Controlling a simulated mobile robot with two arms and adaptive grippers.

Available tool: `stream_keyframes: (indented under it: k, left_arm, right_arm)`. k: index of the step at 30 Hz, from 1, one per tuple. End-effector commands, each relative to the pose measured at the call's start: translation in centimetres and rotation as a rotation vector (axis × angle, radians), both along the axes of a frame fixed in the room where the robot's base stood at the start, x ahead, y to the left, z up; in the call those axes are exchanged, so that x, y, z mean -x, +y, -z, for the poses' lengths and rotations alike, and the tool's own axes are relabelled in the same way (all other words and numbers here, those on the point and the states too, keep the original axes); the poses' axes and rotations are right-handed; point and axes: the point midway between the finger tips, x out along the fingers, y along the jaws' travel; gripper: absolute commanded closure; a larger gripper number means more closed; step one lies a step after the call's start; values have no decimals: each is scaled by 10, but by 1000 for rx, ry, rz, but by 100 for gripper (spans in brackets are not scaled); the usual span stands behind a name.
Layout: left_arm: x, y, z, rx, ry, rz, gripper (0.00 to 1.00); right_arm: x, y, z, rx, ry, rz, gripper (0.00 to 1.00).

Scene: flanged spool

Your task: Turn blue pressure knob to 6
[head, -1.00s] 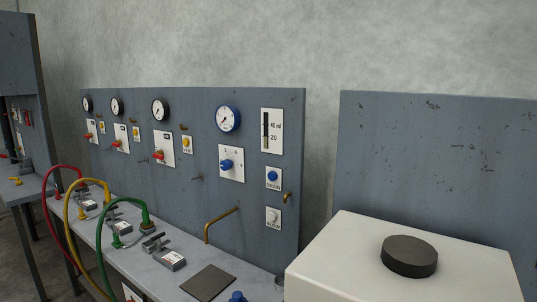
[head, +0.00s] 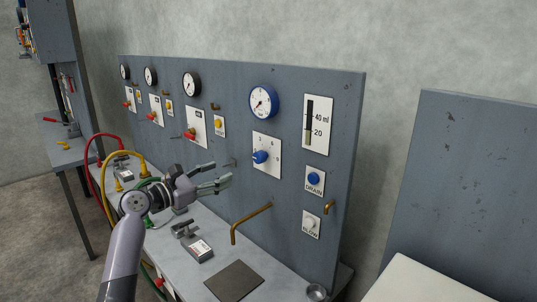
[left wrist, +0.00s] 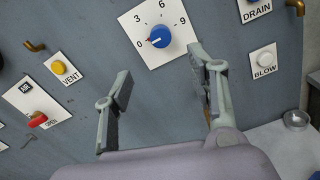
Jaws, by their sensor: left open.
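The blue pressure knob (head: 261,157) sits on a white dial plate (head: 267,143) on the grey panel, below a blue-rimmed gauge (head: 264,101). In the left wrist view the knob (left wrist: 160,37) shows a red pointer mark on its left side, towards 0; the plate (left wrist: 172,55) is marked 0, 3, 6, 9. My left gripper (head: 222,177) is open and empty, left of the knob and apart from it. In the wrist view its two fingers (left wrist: 163,88) stand spread below the knob. My right gripper is not in view.
DRAIN (head: 314,180) and BLOW (head: 311,224) buttons sit right of the knob. A brass pipe (head: 250,220) sticks out below it. Red valve handles and a yellow VENT button (head: 218,125) are to the left. Coloured hoses (head: 107,160) arch over the bench.

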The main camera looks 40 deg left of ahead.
Motion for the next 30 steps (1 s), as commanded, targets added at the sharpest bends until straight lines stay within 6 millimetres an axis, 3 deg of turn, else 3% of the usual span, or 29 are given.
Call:
stream_keyframes:
  k: [8, 18, 24, 30]
  left_arm:
    - [-58, -5, -4, 1, -1, 1, 48]
    - [-130, -11, -3, 0, 1, 0, 48]
    - [-153, -13, 0, -2, 2, -1, 48]
    - [-160, -14, 1, -4, 3, -1, 48]
  right_arm:
    - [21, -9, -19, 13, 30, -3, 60]
    - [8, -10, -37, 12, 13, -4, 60]
    - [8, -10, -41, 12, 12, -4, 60]
    - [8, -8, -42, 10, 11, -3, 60]
